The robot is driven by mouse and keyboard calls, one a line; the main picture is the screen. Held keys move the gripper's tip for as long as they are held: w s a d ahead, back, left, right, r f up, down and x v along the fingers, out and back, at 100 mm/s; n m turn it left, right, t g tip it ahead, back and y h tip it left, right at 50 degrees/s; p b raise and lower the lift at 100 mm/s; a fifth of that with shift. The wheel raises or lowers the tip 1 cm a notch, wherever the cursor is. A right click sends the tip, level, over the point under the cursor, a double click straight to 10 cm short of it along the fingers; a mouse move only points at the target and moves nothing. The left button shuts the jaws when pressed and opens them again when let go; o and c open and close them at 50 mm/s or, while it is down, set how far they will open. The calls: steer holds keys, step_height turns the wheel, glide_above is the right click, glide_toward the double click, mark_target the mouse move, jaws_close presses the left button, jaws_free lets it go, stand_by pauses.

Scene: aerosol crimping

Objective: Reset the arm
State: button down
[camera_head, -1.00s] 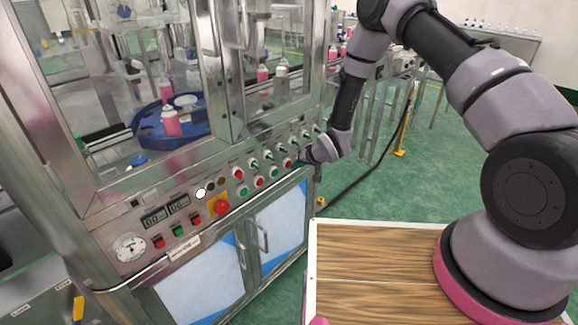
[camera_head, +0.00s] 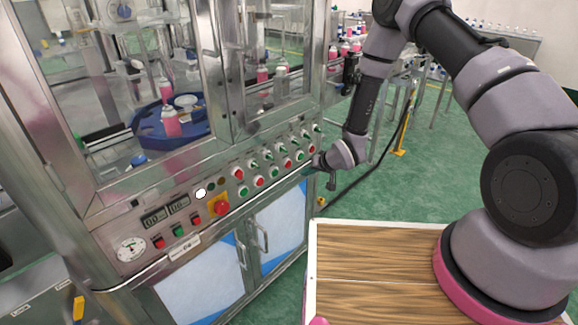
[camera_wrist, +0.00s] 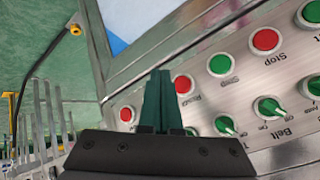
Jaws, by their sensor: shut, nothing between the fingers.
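My gripper (camera_head: 314,164) is at the right end of the machine's control panel (camera_head: 207,190), at the end of my bent arm. In the wrist view the two dark green fingers (camera_wrist: 157,100) are together, with nothing between them. They point across the panel edge, near a red button (camera_wrist: 183,84) and a green button (camera_wrist: 221,64). I cannot tell how far the fingertips are from the panel face. In the head view the fingertips are small and partly hidden by the wrist.
The steel machine has glass doors above, with pink cans (camera_head: 171,122) on a blue turntable (camera_head: 150,128). A red emergency stop (camera_head: 220,208) and several green selector knobs (camera_wrist: 268,107) sit on the panel. A yellow post (camera_head: 404,130) stands behind.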

steer(key=shift+s+d, duration=0.15)
steer(key=shift+d, duration=0.05)
stand_by(0.3)
